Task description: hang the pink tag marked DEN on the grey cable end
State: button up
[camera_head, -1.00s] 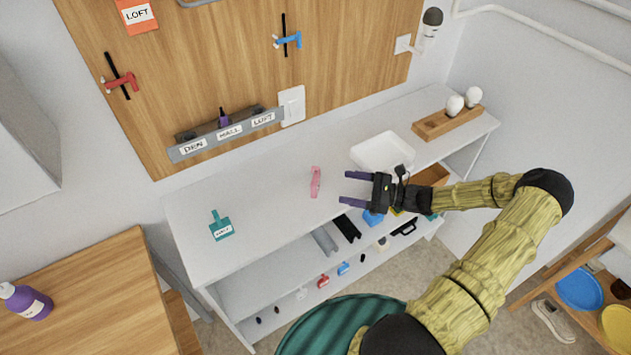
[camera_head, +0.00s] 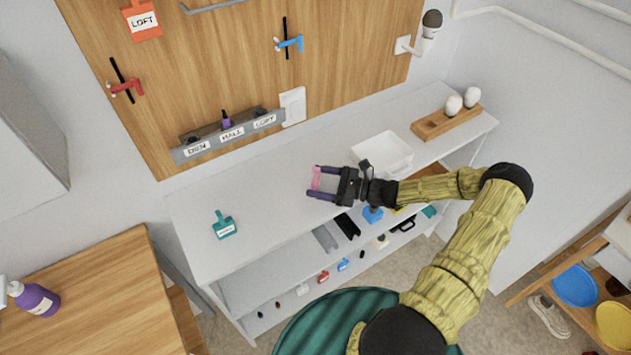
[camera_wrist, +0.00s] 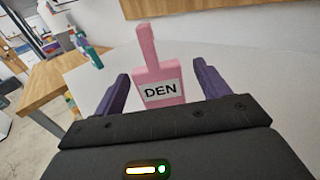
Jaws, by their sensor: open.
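The pink tag (camera_wrist: 161,88) with a white DEN label and a narrow stem is on the white bench top. In the head view the tag (camera_head: 316,178) is small and partly hidden by my gripper. My gripper (camera_head: 313,181) is open, its two purple fingers on either side of the tag. In the wrist view my gripper (camera_wrist: 160,75) shows gaps between the tag and both fingers. I cannot clearly make out a grey cable end. A grey rail (camera_head: 250,130) labelled DEN, HALL and LOFT is on the wooden board, with a purple-tipped piece above HALL.
A teal tag (camera_head: 224,226) is on the bench's left. A white tray (camera_head: 392,145) and a wooden block (camera_head: 435,126) with white bulbs are on the right. Red (camera_head: 123,86) and blue (camera_head: 290,43) pieces and an orange LOFT tag (camera_head: 142,20) are on the board.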

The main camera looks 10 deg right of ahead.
aim_at(316, 168)
jog(key=shift+w+a+r, duration=0.1)
jog(key=shift+a, duration=0.45)
jog(key=shift+w, duration=0.1)
jog(key=c, duration=1.1)
jog(key=shift+c, duration=0.2)
notch_tip(316, 168, up, 10)
jog(key=shift+b, duration=1.05)
